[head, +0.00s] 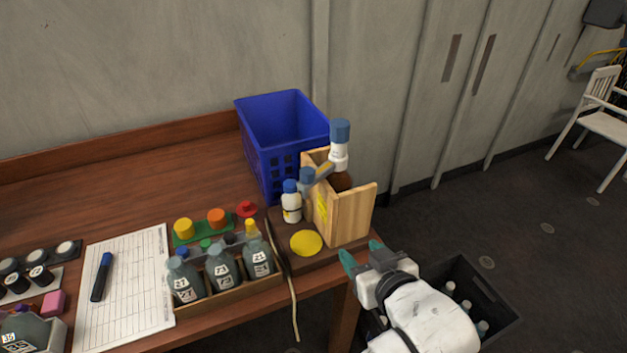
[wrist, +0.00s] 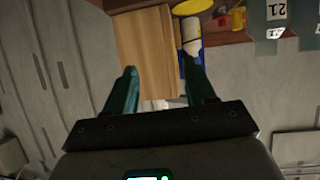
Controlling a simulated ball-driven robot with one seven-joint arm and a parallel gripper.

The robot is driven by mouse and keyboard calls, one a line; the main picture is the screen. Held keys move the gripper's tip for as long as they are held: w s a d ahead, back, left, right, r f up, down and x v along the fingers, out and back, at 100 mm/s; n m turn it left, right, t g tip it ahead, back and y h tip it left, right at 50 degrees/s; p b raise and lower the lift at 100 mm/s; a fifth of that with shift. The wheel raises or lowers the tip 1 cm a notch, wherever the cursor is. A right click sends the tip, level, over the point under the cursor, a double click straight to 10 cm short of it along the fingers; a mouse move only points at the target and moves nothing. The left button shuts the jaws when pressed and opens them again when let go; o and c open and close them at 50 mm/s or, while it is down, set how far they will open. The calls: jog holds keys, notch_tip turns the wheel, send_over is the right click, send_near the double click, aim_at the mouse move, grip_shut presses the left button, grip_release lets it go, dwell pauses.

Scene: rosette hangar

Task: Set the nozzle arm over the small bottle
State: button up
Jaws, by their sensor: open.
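The small bottle (head: 291,207) is white with a blue cap and stands upright on a wooden base at the table's right end. Beside it is a wooden box-like stand (head: 347,214) holding a white piece with a blue top (head: 340,145). The nozzle arm (head: 322,171) slants from there down left to a blue-grey end (head: 306,181), which appears just right of the small bottle's cap; whether it is over the bottle is unclear. My gripper (head: 365,258) is open and empty, in front of the stand and right of the table edge. The wrist view shows its teal fingers (wrist: 162,85) apart, the stand (wrist: 145,45) beyond.
A blue crate (head: 280,130) stands behind the stand. A yellow disc (head: 306,243) lies before the small bottle. Labelled grey bottles (head: 222,268) fill a tray to the left, with a cord (head: 293,300) alongside. A black crate (head: 490,300) with bottles is low at right.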

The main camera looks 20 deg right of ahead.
aim_at(310, 177)
jog(key=w+a+r+t+y+b, duration=0.1)
jog(key=w+a+r+t, duration=0.15)
jog(key=r, duration=0.25)
jog(key=w+a+r+t+b, duration=0.1)
jog(key=w+a+r+t, duration=0.15)
jog(key=r, duration=0.25)
jog(key=shift+n, duration=0.4)
jog(key=w+p, duration=0.1)
jog(key=w, duration=0.9)
jog(key=shift+d+f+p, duration=0.1)
jog(key=shift+d+p, duration=0.1)
jog(key=shift+p, duration=0.2)
jog(key=shift+c, duration=0.2)
grip_shut()
